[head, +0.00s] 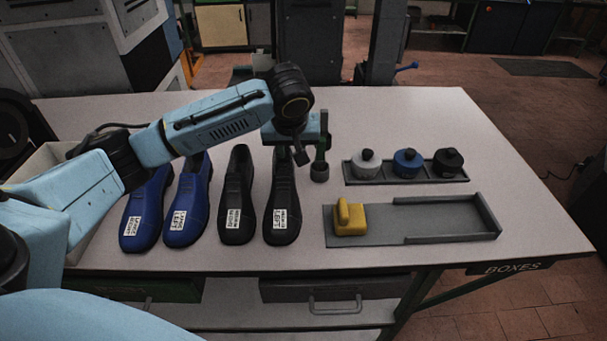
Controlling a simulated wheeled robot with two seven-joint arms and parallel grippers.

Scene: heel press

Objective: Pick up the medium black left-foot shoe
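The black left-foot shoe (282,212) stands on the table at the right end of a row of shoes, toe toward me. Its white label reads "LEFT"; the smaller line looks like "MEDIUM". My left gripper (310,163) reaches over the heel end of this shoe. Its two fingers point down and look apart, one at the shoe's upper right edge and one clear to the right of it. I see no shoe wall held between them. The wrist hides part of the heel. My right gripper is not in view.
Another black shoe (238,205) and two blue shoes (187,207) (147,215) stand to the left. A grey tray (440,222) with a yellow block (350,217) lies right. Behind it, a rack (408,181) holds white, blue and black round-knobbed pieces. The table's right end is clear.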

